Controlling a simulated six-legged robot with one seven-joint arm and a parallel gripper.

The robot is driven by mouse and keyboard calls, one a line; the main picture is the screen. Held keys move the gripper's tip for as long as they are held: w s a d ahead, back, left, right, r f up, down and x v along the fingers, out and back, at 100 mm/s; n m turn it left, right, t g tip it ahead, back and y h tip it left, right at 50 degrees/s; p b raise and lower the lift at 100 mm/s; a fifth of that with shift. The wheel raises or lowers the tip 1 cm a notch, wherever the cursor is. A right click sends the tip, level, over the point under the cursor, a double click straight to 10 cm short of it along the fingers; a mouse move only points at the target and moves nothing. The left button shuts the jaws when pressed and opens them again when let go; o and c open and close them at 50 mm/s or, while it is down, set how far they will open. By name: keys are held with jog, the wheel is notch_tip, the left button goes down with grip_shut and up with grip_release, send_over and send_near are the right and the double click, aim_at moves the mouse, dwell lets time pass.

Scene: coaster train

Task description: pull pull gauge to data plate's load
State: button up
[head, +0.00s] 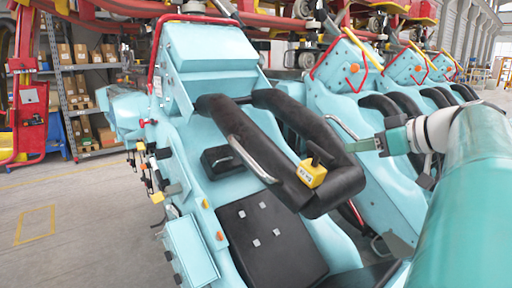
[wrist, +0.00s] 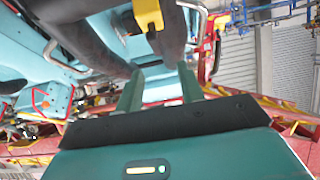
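The pull gauge (head: 311,173) is a small yellow block with a dark handle on top. It sits at the near end of the black padded lap bar (head: 265,135) of the nearest light-blue seat. In the wrist view the yellow gauge (wrist: 148,14) is at the top, beyond the fingertips. My gripper (head: 364,145) is to the right of the gauge, apart from it. In the wrist view my gripper (wrist: 160,72) has its two green fingers spread, with nothing between them. I cannot make out a data plate or its writing.
A metal grab handle (head: 252,160) runs along the lap bar. More light-blue seats (head: 345,90) with black bars stand behind, close to my arm. Shelves with boxes (head: 85,90) are at the far left. The floor (head: 70,210) at left is clear.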

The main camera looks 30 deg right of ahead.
aim_at(321, 150)
jog(key=x, duration=0.8)
jog(key=d+x, duration=0.1)
jog(key=x, duration=0.4)
jog(key=shift+w, duration=0.15)
grip_shut()
jog(key=shift+r, duration=0.1)
dwell(1.0)
